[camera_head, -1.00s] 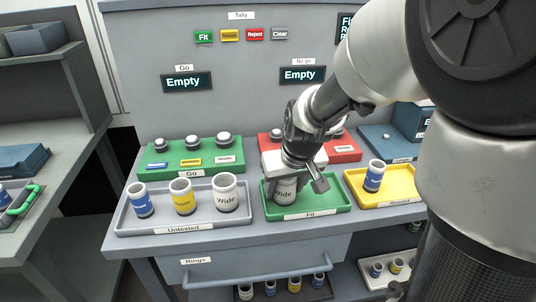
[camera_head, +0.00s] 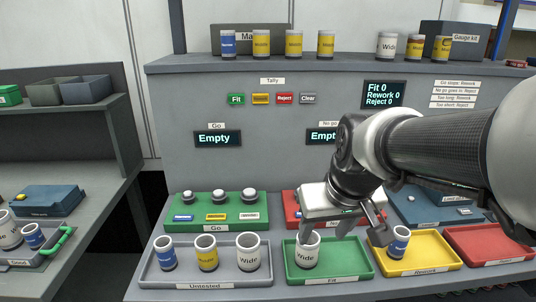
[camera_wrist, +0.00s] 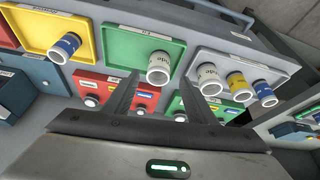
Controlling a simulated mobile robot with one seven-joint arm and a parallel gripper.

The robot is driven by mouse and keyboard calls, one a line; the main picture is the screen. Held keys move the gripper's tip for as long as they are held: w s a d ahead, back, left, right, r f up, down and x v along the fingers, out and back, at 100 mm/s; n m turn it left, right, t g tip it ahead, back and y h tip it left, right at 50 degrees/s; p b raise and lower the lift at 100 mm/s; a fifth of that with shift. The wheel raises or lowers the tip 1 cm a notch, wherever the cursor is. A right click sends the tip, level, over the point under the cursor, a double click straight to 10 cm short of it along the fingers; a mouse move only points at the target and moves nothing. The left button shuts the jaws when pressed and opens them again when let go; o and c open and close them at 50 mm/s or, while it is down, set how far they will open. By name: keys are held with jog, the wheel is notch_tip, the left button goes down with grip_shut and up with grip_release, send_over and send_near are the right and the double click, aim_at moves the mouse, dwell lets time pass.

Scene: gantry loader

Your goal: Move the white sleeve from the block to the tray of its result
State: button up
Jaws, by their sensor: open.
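A white sleeve marked "Wide" (camera_head: 307,252) stands upright in the green Fit tray (camera_head: 345,262), near its left side. In the wrist view the same sleeve (camera_wrist: 159,68) stands in the green tray (camera_wrist: 127,48), beyond and between my fingers. My gripper (camera_head: 357,230) is open and empty, above and to the right of the sleeve and apart from it. It also shows in the wrist view (camera_wrist: 161,88). The green Go block (camera_head: 217,208) behind has several grey-topped plugs with no sleeve on them. The red No go block (camera_head: 290,205) is partly hidden by my gripper.
The grey Untested tray (camera_head: 205,280) holds a blue, a yellow and another white sleeve. The yellow Rework tray (camera_head: 430,252) holds a blue sleeve; the red tray (camera_head: 490,243) is empty. The tally display (camera_head: 384,94) reads zero throughout. Both gauge displays read "Empty".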

jog(key=s+r+m, duration=0.1)
jog(key=s+r, duration=0.1)
jog(key=s, duration=0.8)
jog(key=shift+s+d+r+t, duration=0.2)
jog(key=shift+s+d+t, duration=0.05)
jog(key=shift+d+t, duration=0.2)
